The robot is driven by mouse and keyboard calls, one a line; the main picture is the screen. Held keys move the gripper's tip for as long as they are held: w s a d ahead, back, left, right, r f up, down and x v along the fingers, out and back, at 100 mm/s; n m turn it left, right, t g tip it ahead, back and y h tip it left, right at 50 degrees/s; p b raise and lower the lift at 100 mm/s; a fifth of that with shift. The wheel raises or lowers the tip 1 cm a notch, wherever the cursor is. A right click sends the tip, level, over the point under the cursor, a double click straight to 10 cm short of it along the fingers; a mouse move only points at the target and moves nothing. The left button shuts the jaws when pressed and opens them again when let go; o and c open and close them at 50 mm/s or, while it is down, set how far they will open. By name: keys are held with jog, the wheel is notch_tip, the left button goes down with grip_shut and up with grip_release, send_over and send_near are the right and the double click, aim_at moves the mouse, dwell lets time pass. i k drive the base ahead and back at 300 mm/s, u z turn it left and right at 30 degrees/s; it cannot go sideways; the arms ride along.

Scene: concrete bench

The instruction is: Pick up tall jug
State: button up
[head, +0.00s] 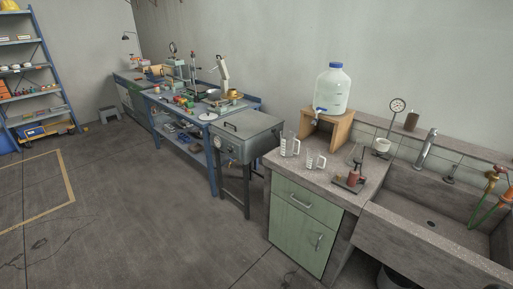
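Two clear jugs with white markings stand upright on the concrete bench (311,186) in the head view. The taller jug (290,144) is at the left, near the bench's left edge. The shorter jug (314,161) stands to its right and a little nearer the front, with a small space between them. My gripper is not in view, so its state does not show.
A large water bottle (332,90) with a tap sits on a wooden stand (342,128) behind the jugs. A small red device (353,178) stands right of them, then a sink (430,222). A grey metal box (245,135) is left. Floor in front is clear.

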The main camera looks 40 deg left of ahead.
aim_at(290, 145)
jog(key=u, duration=1.25)
jog(key=i, duration=1)
jog(key=u, duration=0.6)
jog(key=i, duration=1.7)
jog(key=u, duration=0.25)
